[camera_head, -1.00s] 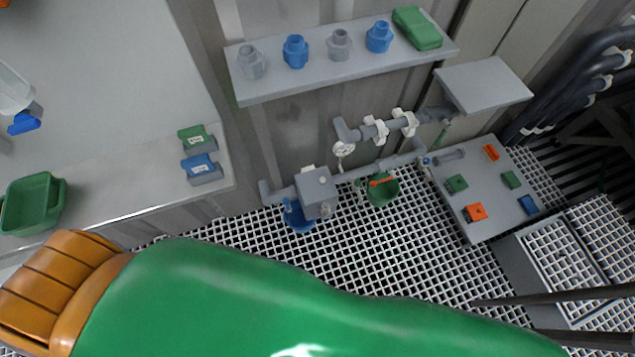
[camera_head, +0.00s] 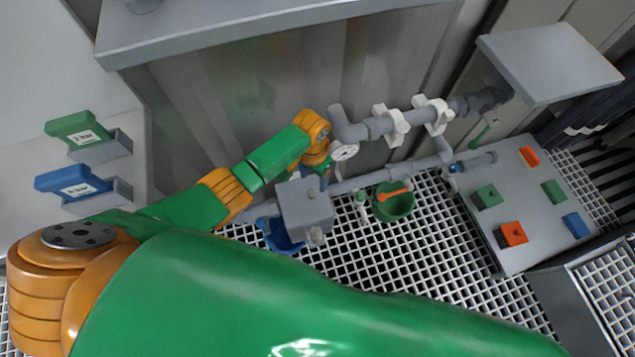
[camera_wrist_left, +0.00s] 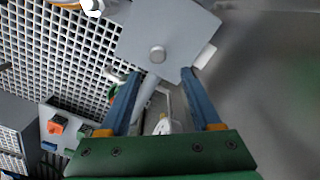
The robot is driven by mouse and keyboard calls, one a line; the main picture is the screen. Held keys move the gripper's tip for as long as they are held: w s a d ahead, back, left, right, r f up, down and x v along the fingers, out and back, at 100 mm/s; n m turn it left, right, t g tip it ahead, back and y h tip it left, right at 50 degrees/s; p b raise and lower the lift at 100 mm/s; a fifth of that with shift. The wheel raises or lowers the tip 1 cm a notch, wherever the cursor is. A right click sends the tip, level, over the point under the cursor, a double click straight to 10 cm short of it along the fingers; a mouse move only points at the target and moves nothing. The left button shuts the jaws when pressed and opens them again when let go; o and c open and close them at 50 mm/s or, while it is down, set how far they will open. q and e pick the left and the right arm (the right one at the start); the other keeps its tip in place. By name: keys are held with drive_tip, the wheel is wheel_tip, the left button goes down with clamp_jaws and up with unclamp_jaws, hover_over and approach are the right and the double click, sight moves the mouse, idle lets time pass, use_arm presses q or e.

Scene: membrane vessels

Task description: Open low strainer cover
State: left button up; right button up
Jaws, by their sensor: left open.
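A grey box (camera_head: 306,204) sits on the low pipe near the floor and looks like the low strainer. A small round knob (camera_head: 316,234) shows at its lower edge. My left gripper (camera_head: 325,172) is behind the box's upper edge in the head view, partly hidden. My right gripper does not show.
A blue bucket (camera_head: 280,238) stands below the box and a green bucket (camera_head: 394,203) stands right of it. A pressure gauge (camera_head: 345,151) and upper pipe (camera_head: 375,127) are close above. A grey board (camera_head: 535,232) with coloured blocks is at right. Grating floor (camera_head: 400,255) is open.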

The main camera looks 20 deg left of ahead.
sight(313, 193)
use_arm(q)
drive_tip(key=f+b, duration=0.1)
drive_tip(key=f, duration=0.1)
drive_tip(key=s+f+b, duration=0.1)
drive_tip(key=shift+f, duration=0.35)
wheel_tip(313, 193, down, 2)
drive_tip(key=shift+f+b, duration=0.1)
drive_tip(key=shift+b, duration=0.5)
clamp_jaws()
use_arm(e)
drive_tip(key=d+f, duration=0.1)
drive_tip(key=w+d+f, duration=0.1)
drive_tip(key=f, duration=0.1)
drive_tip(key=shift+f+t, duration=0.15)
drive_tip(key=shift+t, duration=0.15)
